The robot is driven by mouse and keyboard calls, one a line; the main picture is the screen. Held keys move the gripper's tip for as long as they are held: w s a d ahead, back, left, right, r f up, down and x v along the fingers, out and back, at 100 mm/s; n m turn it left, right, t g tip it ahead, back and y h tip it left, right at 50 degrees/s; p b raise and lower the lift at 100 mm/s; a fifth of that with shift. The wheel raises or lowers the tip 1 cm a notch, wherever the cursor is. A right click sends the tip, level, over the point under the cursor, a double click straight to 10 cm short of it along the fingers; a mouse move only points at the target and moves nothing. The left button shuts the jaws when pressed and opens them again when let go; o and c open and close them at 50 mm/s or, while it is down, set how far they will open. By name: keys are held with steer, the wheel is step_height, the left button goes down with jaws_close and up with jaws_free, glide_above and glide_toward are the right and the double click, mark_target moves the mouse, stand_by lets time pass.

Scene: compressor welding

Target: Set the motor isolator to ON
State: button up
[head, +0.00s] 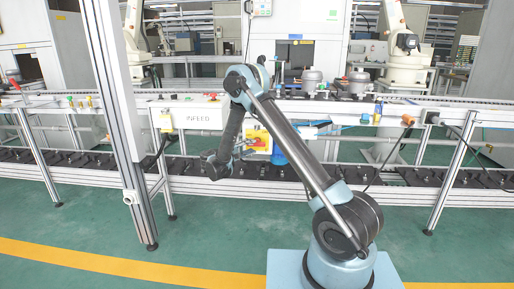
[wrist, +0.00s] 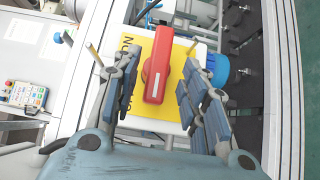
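The motor isolator shows in the wrist view as a yellow plate (wrist: 181,60) on a white box, with a red handle (wrist: 157,70) across it. The handle runs nearly up and down the picture, leaning slightly right at the top. Black lettering on the plate's left edge is partly hidden by a finger. My gripper (wrist: 144,62) is open, one finger on each side of the handle, with visible gaps to it. In the head view the isolator (head: 258,137) is a small yellow patch below the conveyor's front edge, with my gripper (head: 243,148) in front and partly covering it.
A blue round part (wrist: 217,70) sits close to the right finger. A control panel with buttons (wrist: 24,95) is at the left of the wrist view. The conveyor frame (head: 190,118) spans the head view, and a metal post (head: 113,110) stands left of my arm.

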mark_target(254, 145)
steer(key=shift+x, duration=2.35)
